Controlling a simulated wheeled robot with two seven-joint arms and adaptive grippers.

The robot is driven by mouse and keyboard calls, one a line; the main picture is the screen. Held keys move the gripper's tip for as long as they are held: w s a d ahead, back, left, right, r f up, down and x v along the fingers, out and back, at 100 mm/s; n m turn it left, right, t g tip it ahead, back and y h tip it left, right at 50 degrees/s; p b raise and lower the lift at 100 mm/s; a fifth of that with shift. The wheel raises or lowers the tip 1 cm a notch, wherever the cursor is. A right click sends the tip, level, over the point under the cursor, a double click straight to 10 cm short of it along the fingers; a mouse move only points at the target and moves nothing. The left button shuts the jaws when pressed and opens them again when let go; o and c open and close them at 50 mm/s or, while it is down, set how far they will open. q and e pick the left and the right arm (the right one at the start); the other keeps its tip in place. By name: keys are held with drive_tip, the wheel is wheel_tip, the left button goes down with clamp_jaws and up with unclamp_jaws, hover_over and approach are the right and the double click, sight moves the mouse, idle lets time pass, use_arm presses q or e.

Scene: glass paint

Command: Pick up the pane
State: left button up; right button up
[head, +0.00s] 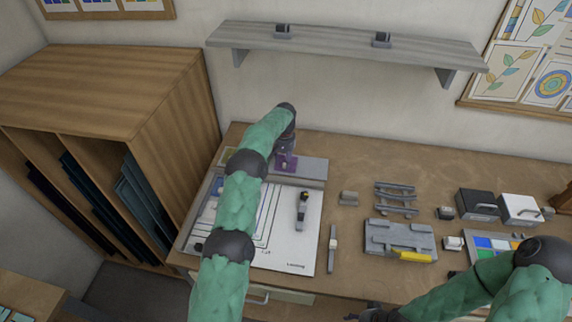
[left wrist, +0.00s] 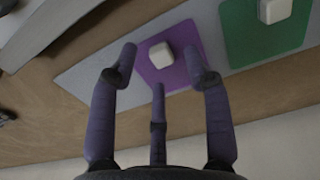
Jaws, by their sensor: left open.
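A purple square pane (head: 287,163) with a pale block-like knob lies on a grey strip at the back of the table. It also shows in the left wrist view (left wrist: 180,72), with its white knob (left wrist: 160,54) near the middle. A green pane (left wrist: 240,35) with a similar knob lies on the same strip beside it. My left gripper (head: 287,148) is over the purple pane. In the left wrist view its three fingers (left wrist: 157,68) are spread and empty, around the near side of the knob. My right gripper (head: 372,313) is partly cut off at the bottom edge.
A white pattern sheet (head: 285,240) lies in front of the strip (head: 313,168), with a dark-topped tool (head: 302,208) on it. Grey racks (head: 400,238) and small boxes (head: 477,204) stand to the right. A wooden cabinet (head: 165,115) borders the left; a shelf (head: 340,45) hangs above.

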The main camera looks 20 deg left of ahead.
use_arm(q)
wheel_tip(320, 180, down, 3)
drive_tip(key=shift+r, duration=0.15)
clamp_jaws()
drive_tip(key=shift+r, duration=0.15)
